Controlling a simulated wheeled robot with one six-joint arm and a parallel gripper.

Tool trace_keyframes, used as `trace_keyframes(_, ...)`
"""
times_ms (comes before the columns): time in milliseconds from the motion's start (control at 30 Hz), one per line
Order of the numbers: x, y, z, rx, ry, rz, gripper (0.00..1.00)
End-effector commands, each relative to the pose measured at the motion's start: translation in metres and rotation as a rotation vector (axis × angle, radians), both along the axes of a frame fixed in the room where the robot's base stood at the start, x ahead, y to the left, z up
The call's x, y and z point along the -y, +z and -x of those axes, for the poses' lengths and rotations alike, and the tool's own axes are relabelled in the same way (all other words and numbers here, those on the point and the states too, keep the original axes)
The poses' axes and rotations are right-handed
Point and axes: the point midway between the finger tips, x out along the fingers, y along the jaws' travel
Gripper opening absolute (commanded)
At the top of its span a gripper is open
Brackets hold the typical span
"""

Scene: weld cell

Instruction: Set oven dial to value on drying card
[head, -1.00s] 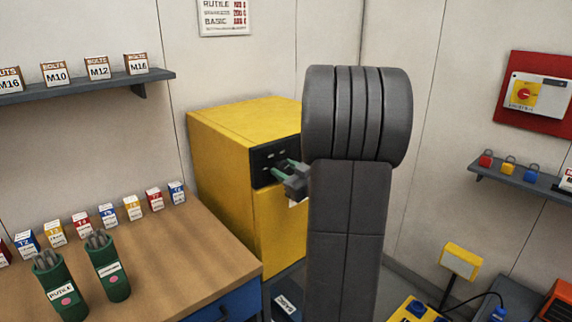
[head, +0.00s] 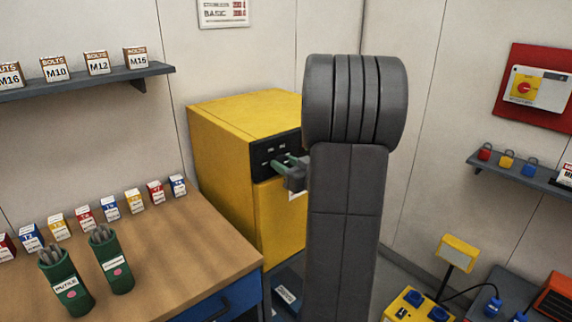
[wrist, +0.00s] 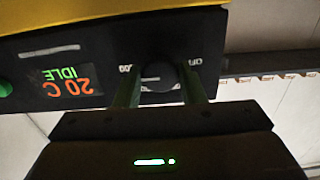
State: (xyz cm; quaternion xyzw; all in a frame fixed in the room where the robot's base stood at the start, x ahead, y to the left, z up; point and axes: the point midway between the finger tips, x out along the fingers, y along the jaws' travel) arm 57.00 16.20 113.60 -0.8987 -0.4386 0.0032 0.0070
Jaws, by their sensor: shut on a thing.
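The yellow oven (head: 225,165) stands behind the bench, with a black control panel (head: 266,156) on its front. In the wrist view the panel appears upside down, and its display (wrist: 69,82) reads 20 C and IDLE. My gripper (head: 284,164) reaches the panel from the right; in the wrist view my gripper (wrist: 160,91) is shut on the black round dial (wrist: 161,78), one finger on each side. An OFF mark shows beside the dial; its pointer setting is unclear. The drying card (head: 223,11) hangs on the wall, its top cut off. BASIC is readable, its red values are not.
A wooden bench (head: 190,240) at left carries two green rod tubes (head: 111,262) and a row of small boxes. A shelf (head: 95,82) with bolt boxes is above it. My arm blocks the middle of the head view. A shelf with padlocks (head: 507,162) is at right.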

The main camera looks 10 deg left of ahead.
Motion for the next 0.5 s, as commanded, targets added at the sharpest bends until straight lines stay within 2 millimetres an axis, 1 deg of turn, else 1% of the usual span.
trace_keyframes(33, 0.0001, -0.002, 0.0004, -0.004, 0.0, 0.002, 0.38)
trace_keyframes(133, 0.0001, -0.0016, 0.0004, -0.003, 0.0, 0.001, 0.57)
trace_keyframes(400, 0.0002, -0.0007, 0.0003, -0.001, 0.0, 0.001, 0.57)
trace_keyframes(500, 0.0037, -0.0009, 0.0023, -0.001, -0.001, 0.001, 0.57)
